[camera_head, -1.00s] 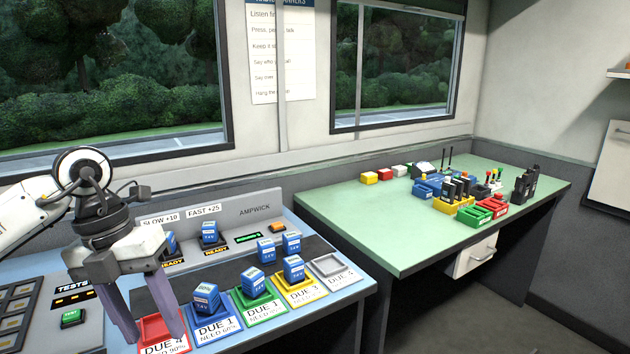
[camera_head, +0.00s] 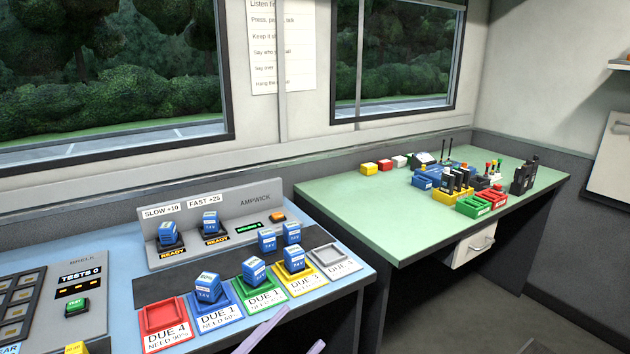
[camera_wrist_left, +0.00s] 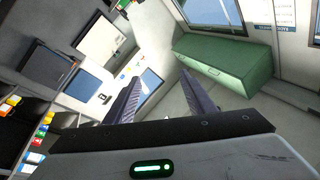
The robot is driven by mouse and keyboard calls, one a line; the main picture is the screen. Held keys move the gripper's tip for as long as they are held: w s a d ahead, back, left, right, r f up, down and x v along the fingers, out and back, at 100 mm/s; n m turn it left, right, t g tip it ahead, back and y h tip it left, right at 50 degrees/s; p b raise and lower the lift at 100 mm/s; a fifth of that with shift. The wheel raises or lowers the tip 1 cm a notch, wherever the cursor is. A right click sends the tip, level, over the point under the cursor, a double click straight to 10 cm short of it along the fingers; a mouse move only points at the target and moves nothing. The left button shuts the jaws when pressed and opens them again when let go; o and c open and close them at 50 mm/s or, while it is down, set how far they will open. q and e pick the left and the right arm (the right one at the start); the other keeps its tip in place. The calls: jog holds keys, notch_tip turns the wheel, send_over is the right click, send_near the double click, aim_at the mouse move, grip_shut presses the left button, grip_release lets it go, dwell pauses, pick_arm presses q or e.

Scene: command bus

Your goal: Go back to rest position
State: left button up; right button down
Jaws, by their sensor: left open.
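My left gripper (camera_head: 291,338) shows only as two pale purple fingertips at the bottom edge of the head view, in front of the blue bench. The fingers stand apart with nothing between them. In the left wrist view the same gripper (camera_wrist_left: 162,88) is open and empty, with the room tilted behind it. The rest of the left arm is out of the head view. My right gripper is in neither view.
On the blue bench, blue batteries stand in the blue tray (camera_head: 230,308), green tray (camera_head: 273,301) and yellow tray. The red tray (camera_head: 163,316) and grey tray (camera_head: 330,258) are empty. Two batteries sit in chargers. A green table (camera_head: 370,215) stands right.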

pick_arm(q)
jog(key=s+a+f+n+g+y, duration=0.1)
jog(key=s+a+f+n+y, duration=0.3)
jog(key=f, duration=0.5)
jog(key=s+a+f+n+y, duration=0.1)
jog(key=a+f+n+y, duration=0.4)
jog(key=f, duration=0.4)
jog(key=s+a+f+n+g+y, duration=0.3)
jog(key=s+f+g, duration=0.3)
jog(key=s+f, duration=0.6)
jog(key=shift+s+f+n, duration=0.2)
jog(key=shift+s+n, duration=0.4)
jog(key=shift+s, duration=0.45)
grip_shut()
jog(key=shift+w+d, duration=0.1)
